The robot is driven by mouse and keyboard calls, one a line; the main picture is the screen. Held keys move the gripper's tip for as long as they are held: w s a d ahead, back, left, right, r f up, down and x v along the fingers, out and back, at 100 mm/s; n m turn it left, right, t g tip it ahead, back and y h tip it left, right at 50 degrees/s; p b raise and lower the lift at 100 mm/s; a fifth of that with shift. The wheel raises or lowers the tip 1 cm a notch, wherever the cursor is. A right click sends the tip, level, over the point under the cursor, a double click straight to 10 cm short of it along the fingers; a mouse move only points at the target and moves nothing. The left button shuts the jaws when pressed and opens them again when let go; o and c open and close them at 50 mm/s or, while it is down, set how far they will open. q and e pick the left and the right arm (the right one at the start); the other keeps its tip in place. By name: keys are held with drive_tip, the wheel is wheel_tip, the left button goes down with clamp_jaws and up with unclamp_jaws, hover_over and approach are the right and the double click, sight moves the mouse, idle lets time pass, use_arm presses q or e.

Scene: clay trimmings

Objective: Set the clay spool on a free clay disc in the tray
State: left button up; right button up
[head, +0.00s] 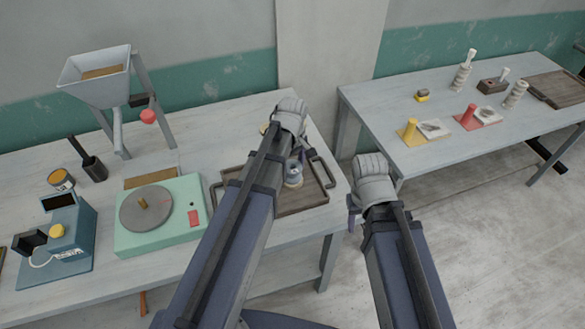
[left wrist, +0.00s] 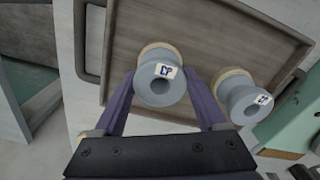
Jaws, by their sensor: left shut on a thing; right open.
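My left gripper (left wrist: 160,76) is shut on a grey-blue clay spool (left wrist: 159,93) with a white label marked in blue. A tan round rim shows at the spool's far end; I cannot tell whether it touches a disc below. The spool is over the brown tray (left wrist: 200,28) and also shows in the head view (head: 293,179), beside my left arm. A second labelled spool (left wrist: 243,101) with a tan disc edge stands in the tray, to the right in the wrist view. My arm hides much of the tray (head: 306,197) in the head view. My right gripper (head: 353,207) is open and empty, off the table's right edge.
A green machine with a grey turntable (head: 146,208) stands left of the tray. A hopper (head: 97,78) and a blue device (head: 62,235) are farther left. A second table (head: 440,160) at the right holds stamps and stacked pieces. Tray handles (head: 325,168) stick up.

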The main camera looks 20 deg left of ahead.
sight(292, 166)
use_arm(q)
drive_tip(key=shift+f, duration=0.2)
drive_tip(key=o, duration=1.6)
drive_tip(key=shift+r, duration=0.15)
wheel_tip(292, 166, up, 12)
drive_tip(key=p, duration=1.2)
drive_tip(key=s+d+m, duration=0.3)
drive_tip(key=s+m, duration=0.1)
drive_tip(key=m, duration=0.1)
drive_tip(key=s+d+m, duration=0.4)
drive_tip(key=s+m, duration=0.1)
drive_tip(key=s+d+m+y, duration=0.1)
drive_tip(key=s+d+m, duration=0.2)
drive_tip(key=s+m, duration=0.2)
drive_tip(key=shift+s+d+r, duration=0.15)
drive_tip(key=shift+d, duration=0.1)
wheel_tip(292, 166, down, 9)
drive_tip(key=b, duration=0.8)
drive_tip(key=shift+b, duration=0.4)
